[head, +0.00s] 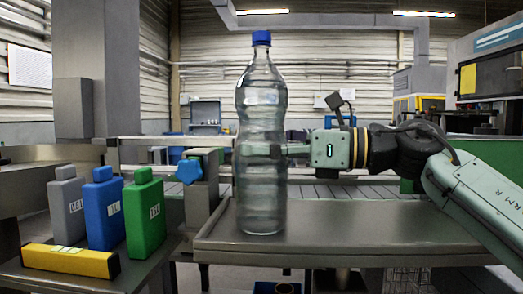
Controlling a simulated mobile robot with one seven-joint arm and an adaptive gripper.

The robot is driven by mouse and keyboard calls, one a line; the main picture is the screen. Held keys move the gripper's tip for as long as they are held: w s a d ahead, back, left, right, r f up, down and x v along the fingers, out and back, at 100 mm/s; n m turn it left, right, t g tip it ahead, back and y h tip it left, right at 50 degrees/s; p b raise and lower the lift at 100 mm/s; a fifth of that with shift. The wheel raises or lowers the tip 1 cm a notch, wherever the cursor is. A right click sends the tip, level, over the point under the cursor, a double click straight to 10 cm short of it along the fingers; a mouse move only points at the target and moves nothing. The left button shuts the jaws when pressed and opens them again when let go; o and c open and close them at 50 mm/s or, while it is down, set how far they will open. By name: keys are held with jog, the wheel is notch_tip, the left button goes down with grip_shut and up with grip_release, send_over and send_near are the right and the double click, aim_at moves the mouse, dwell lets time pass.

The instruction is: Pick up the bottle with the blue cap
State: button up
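A tall clear bottle (261,185) with a blue cap (261,38) stands upright on a grey metal table (370,225), near its left end. My gripper (275,149) reaches in from the right at about the bottle's mid-height. Its pale green body is just right of the bottle, and its fingers extend left to the bottle's side. The finger ends overlap the bottle in the picture and show only faintly, so I cannot tell whether they touch or grip it.
A grey container (67,208), a blue container (104,212) and a green container (145,215) stand on a lower surface at the left. A yellow block (70,261) lies before them. A blue knob (189,171) is left of the bottle. The table's right part is clear.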

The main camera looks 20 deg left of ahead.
jog(key=c, duration=2)
jog(key=shift+r, duration=0.15)
jog(key=shift+c, duration=0.3)
